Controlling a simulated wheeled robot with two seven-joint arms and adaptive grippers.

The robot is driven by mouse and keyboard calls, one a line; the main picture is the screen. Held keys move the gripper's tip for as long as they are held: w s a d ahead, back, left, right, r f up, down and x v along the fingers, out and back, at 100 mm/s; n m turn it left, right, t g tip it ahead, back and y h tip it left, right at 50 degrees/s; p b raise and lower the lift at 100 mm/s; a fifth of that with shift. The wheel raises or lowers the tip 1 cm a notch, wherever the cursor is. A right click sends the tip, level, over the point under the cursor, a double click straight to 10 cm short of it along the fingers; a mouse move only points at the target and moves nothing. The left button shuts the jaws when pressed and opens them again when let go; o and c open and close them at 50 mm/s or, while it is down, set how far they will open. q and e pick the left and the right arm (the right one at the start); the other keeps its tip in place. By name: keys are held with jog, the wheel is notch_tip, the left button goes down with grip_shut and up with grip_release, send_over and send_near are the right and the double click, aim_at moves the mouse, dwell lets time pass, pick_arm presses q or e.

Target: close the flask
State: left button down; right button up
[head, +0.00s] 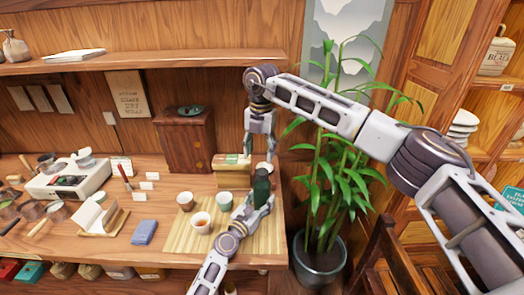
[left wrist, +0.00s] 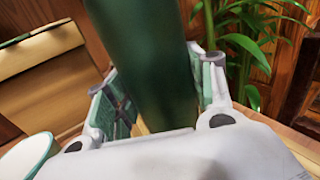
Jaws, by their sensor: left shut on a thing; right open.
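The dark green flask (head: 262,187) stands near the right end of the table, by the bamboo mat (head: 185,240). My left gripper (head: 260,203) is shut on the flask's body. In the left wrist view the flask (left wrist: 147,60) rises upright between the two fingers of that gripper (left wrist: 160,95); its top is out of that frame. My right gripper (head: 262,155) points down just above the flask and is open. A small pale piece shows at the flask's top, but I cannot tell whether it is a cap or the neck. No separate cap can be made out.
A cardboard box (head: 233,178) stands behind. A potted bamboo (head: 320,265) is close on the right. A blue cloth (head: 144,232) lies left.

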jog(key=n, duration=0.4)
jog(key=shift+d+n, duration=0.1)
jog(key=shift+n, duration=0.2)
jog(key=n, duration=0.4)
jog(key=shift+r+n, duration=0.1)
jog(key=shift+n, duration=0.2)
jog(key=n, duration=0.3)
jog(key=shift+d+n, duration=0.1)
jog(key=shift+n, duration=0.3)
jog(key=n, duration=0.4)
jog(key=shift+n, duration=0.3)
jog(key=n, duration=0.4)
jog(key=shift+s+d+n, duration=0.1)
jog(key=shift+n, duration=0.2)
jog(key=n, duration=0.4)
jog(key=shift+n, duration=0.3)
jog(key=n, duration=0.4)
jog(key=shift+d+n, duration=0.1)
jog(key=shift+n, duration=0.2)
jog(key=n, duration=0.4)
